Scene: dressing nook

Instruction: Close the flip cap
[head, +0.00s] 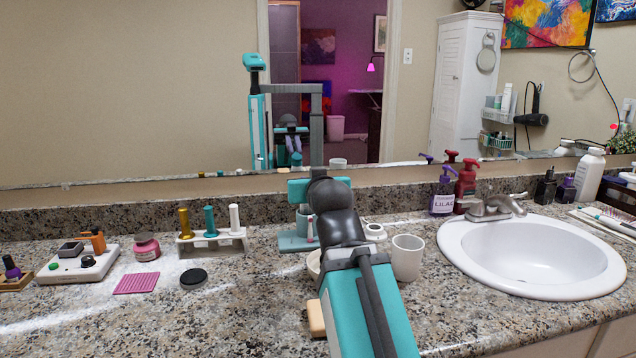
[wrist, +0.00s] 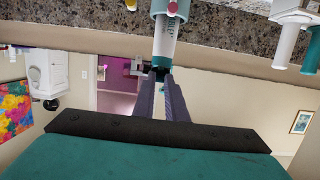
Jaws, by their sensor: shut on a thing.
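My gripper (wrist: 160,74) shows in the wrist view with its two dark fingers closed together at the end of a teal and white tube-shaped thing (wrist: 164,42). A small dark part shows between the fingertips. That view is upside down, so this is the thing's upper end. I cannot make out the flip cap or whether it is open. In the head view, my arm hides most of the gripper and the grip. A teal stand (head: 293,243) shows there just left of my arm, low on the counter.
A white rack (head: 213,245) with yellow, teal and white cylinders stands to the left. A black disc (head: 193,278) and a pink mat (head: 137,283) lie in front. A white cup (head: 407,258) is close to my arm. The sink (head: 530,255) is at right, the mirror behind.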

